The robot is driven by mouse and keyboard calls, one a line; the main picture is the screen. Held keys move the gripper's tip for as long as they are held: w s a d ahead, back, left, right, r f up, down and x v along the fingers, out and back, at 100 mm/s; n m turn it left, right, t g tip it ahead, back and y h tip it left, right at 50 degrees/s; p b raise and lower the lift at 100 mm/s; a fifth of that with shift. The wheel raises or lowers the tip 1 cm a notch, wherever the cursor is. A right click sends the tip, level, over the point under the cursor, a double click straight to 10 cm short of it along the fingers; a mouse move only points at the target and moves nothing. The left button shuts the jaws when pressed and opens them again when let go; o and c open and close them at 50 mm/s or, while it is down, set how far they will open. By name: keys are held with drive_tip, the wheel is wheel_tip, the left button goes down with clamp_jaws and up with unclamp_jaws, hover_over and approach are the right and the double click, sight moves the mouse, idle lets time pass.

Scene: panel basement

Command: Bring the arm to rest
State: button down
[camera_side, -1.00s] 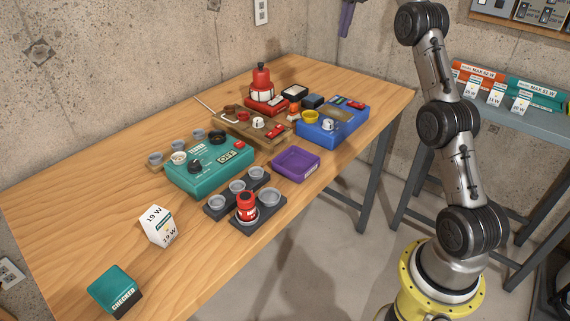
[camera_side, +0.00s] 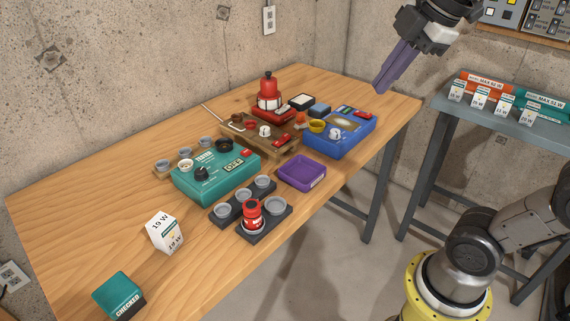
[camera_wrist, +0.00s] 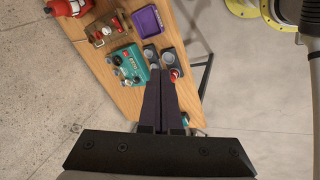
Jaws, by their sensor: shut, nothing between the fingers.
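My gripper (camera_side: 396,68) hangs in the air at the top right of the side view, above and beyond the right end of the wooden table. Its purple fingers point down and to the left, are shut together and hold nothing. In the wrist view my gripper (camera_wrist: 159,72) shows its two dark fingers side by side, touching nothing, with the table far below. My yellow base ring and a lower arm link show at the bottom right of the side view.
The wooden table (camera_side: 75,215) holds a teal tester (camera_side: 215,172), a blue box (camera_side: 340,135), a purple tray (camera_side: 302,173), black cup holders with a red item (camera_side: 253,214), a white 19 W block (camera_side: 164,232) and a teal CHECKED block (camera_side: 119,294). A grey side table (camera_side: 480,130) stands right. Concrete walls stand behind.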

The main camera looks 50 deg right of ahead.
drive_tip(key=s+f+m, duration=0.3)
drive_tip(key=f+m, duration=0.3)
drive_tip(key=f, duration=0.1)
drive_tip(key=s+a+f+m, duration=0.1)
drive_tip(key=s+f+m, duration=0.2)
drive_tip(key=f+m, duration=0.3)
drive_tip(key=shift+s+a+f+m, duration=0.2)
drive_tip(key=shift+s+f+m, duration=0.1)
drive_tip(key=shift+f, duration=0.4)
drive_tip(key=c, duration=1.6)
unclamp_jaws()
